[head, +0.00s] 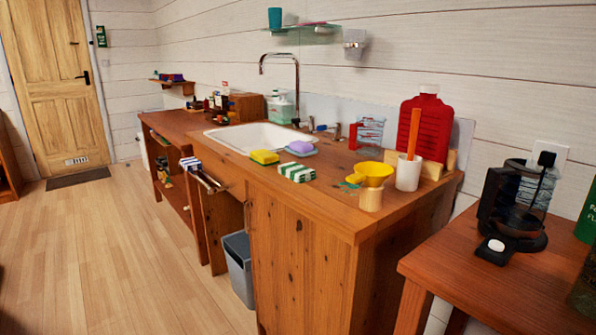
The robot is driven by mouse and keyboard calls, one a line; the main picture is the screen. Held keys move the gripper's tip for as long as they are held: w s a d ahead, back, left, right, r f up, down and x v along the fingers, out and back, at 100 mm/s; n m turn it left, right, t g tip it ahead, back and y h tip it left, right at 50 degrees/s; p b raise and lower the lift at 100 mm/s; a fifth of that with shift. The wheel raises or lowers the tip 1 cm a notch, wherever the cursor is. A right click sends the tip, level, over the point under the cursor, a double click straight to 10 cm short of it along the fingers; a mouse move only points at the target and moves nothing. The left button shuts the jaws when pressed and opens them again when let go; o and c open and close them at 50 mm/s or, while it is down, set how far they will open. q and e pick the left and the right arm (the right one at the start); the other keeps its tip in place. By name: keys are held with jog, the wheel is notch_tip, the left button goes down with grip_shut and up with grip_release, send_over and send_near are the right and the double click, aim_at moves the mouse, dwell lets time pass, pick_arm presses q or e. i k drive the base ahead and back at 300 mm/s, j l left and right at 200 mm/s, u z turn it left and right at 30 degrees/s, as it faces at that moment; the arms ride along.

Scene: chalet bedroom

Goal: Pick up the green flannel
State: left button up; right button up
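A folded green and white striped cloth (297,172) lies on the wooden counter (335,205), near its front edge and in front of the sink. It looks like the green flannel. Neither of my grippers is in view.
A yellow sponge (264,157) and a purple item on a teal base (300,148) lie beside the cloth. A yellow funnel (372,174) and white cup (408,173) stand to its right. A grey bin (239,263) stands below. The floor (120,255) at left is clear.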

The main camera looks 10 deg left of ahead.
aim_at(296, 173)
jog(key=i+j, duration=0.2)
jog(key=j, duration=0.15)
jog(key=i+j+z, duration=0.1)
jog(key=j, duration=0.25)
jog(key=i+j+z, duration=0.1)
jog(key=i+j, duration=0.15)
jog(key=j, duration=0.15)
jog(key=i+j, duration=0.15)
jog(key=j, duration=0.2)
jog(key=i+j+z, duration=0.1)
jog(key=j, duration=0.3)
jog(key=i, duration=0.1)
